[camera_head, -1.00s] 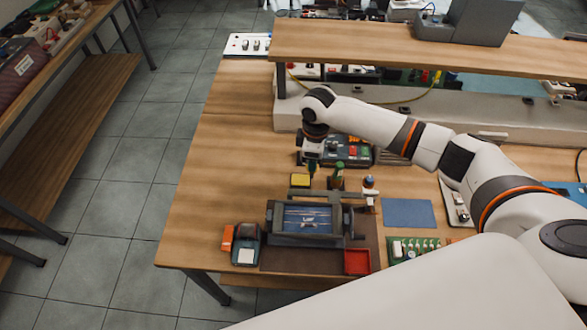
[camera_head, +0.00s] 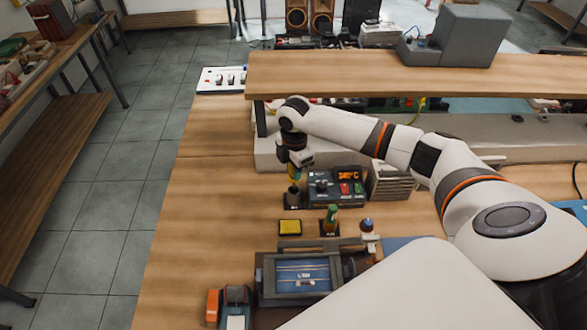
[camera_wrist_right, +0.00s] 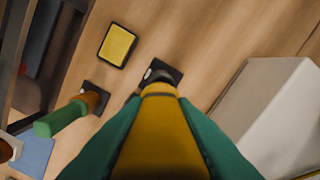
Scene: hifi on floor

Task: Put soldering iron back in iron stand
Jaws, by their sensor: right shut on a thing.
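In the right wrist view, the iron's yellow handle (camera_wrist_right: 160,140) fills the lower middle, with green on both sides. Its lower end overlaps the dark square stand (camera_wrist_right: 172,72). I cannot tell whether the tip is inside the stand or just above it. The handle hides most of the stand's middle. My left gripper is not in view.
A yellow sponge in a dark tray (camera_head: 290,227) and a green-handled tool in its holder (camera_head: 331,219) stand in front. A station with a lit display (camera_head: 337,188) is close on the right. A blue-topped fixture (camera_head: 302,278) is nearer. The table left of the stand is clear.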

